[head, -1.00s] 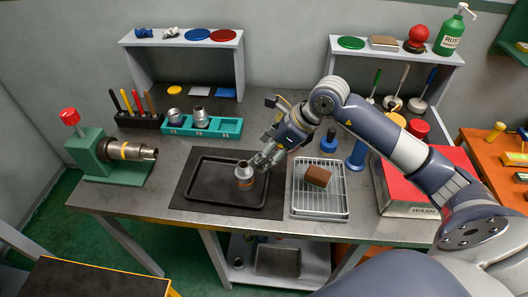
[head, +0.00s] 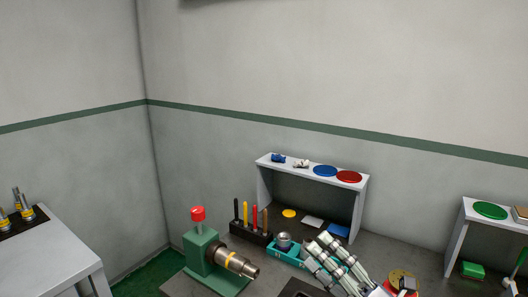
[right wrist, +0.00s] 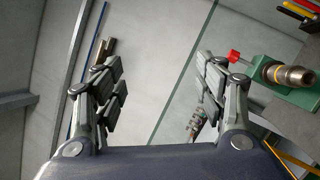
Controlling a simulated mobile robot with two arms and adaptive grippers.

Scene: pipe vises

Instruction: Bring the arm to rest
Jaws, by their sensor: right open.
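My right gripper (head: 332,262) rises from the bottom edge of the head view, its fingers pointing up in front of the teal holder. It is open. In the right wrist view the two fingers (right wrist: 158,85) stand wide apart with nothing between them. The rest of my right arm is below the head view's edge. My left gripper is in neither view.
A green vise (head: 203,255) with a red knob holds a pipe; it also shows in the right wrist view (right wrist: 300,85). A teal holder (head: 290,252), partly hidden, has a metal fitting (head: 284,241). A grey shelf (head: 262,180) stands behind. Bare wall lies above.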

